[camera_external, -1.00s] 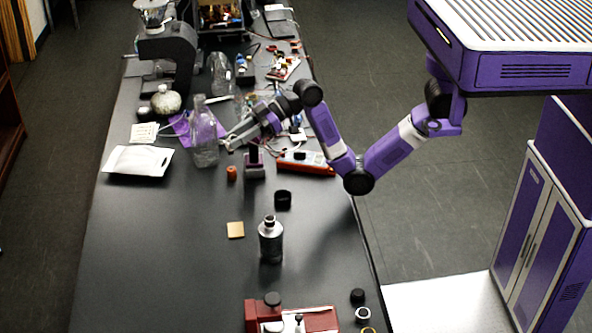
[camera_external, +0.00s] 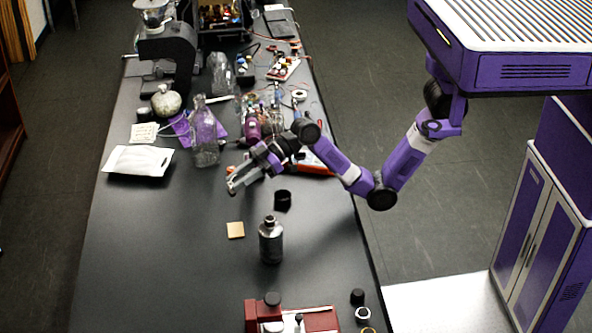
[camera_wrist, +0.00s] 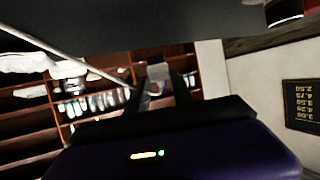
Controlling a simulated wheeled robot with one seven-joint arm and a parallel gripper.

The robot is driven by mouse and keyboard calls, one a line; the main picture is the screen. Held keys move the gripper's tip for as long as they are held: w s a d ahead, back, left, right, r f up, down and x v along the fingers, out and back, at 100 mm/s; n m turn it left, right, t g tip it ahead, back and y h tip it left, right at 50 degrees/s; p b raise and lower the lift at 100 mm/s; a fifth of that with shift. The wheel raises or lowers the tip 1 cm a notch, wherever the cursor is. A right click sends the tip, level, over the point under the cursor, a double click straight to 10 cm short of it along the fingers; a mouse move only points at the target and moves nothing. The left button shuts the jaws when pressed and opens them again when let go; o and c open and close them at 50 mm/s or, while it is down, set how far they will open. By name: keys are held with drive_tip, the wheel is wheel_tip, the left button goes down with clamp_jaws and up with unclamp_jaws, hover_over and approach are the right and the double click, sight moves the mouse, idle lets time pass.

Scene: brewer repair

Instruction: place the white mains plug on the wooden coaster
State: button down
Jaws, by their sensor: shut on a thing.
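The wooden coaster (camera_external: 235,230), a small tan square, lies flat and bare on the dark bench in the external view. My gripper (camera_external: 232,187) is above the bench, a little beyond the coaster in the picture and apart from it. In the wrist view my gripper (camera_wrist: 160,84) is shut on a small pale block, which I take to be the white mains plug (camera_wrist: 158,71). The plug is hard to make out in the external view. The coaster cannot be made out in the wrist view.
A glass bottle (camera_external: 204,140) and white pouch (camera_external: 138,161) are farther left. A red device (camera_external: 290,317) sits at the front. Bench left of the coaster is clear.

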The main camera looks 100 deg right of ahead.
wheel_tip(320, 180, down, 14)
idle(0.5)
drive_tip(key=shift+f, duration=0.1)
drive_tip(key=c, duration=1.1)
unclamp_jaws()
drive_tip(key=shift+r, duration=0.2)
drive_tip(key=shift+s+d, duration=0.2)
drive_tip(key=shift+s, duration=0.1)
drive_tip(key=v, duration=1.1)
drive_tip(key=shift+b, duration=0.3)
drive_tip(key=shift+s, duration=0.1)
